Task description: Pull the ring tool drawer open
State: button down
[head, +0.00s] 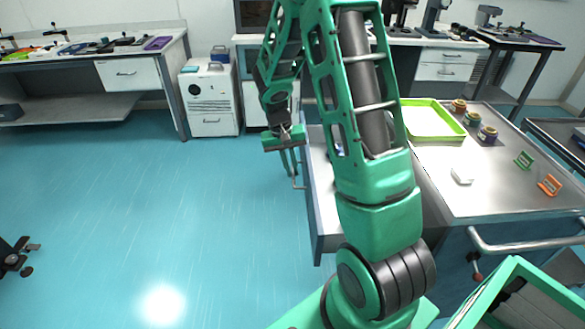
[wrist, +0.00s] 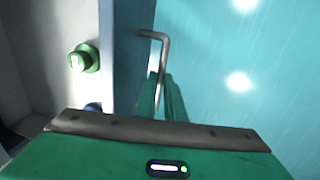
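The drawer (head: 325,205) stands partly open, sticking out to the left from the workbench on the right. Its grey bar handle (head: 297,184) is on the front face and also shows in the wrist view (wrist: 163,45). My gripper (head: 290,163) is at this handle, fingers pointing down. In the wrist view its two green fingers (wrist: 161,98) sit close together with the bar between them, so it looks shut on the handle. Inside the drawer lie a green ring-like piece (wrist: 84,60) and a dark blue piece (wrist: 93,107). My arm hides much of the drawer in the head view.
The workbench top (head: 455,200) holds a lime green tray (head: 428,135), several small jars (head: 472,118), a white block (head: 462,176) and two small stands (head: 550,185). A white cabinet (head: 209,98) stands at the back. The floor (head: 150,200) left of the drawer is clear.

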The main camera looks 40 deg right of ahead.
jog(key=c, duration=1.8)
grip_release()
jog(key=shift+s, duration=0.1)
jog(key=shift+c, duration=0.2)
jog(key=shift+r, duration=0.1)
notch_tip(320, 180, up, 10)
jog(key=w+a, duration=0.1)
jog(key=shift+w+a+r, duration=0.15)
jog(key=shift+a+r, duration=0.05)
jog(key=shift+a, duration=0.2)
jog(key=s+d+r, duration=0.1)
jog(key=s+r, duration=0.3)
jog(key=s, duration=0.3)
jog(key=s+r, duration=0.4)
jog(key=s, duration=0.3)
jog(key=s+a+t+y, duration=0.1)
jog(key=s+a+y, duration=0.1)
jog(key=s, duration=1.4)
jog(key=shift+a+r, duration=0.15)
jog(key=shift+a, duration=0.5)
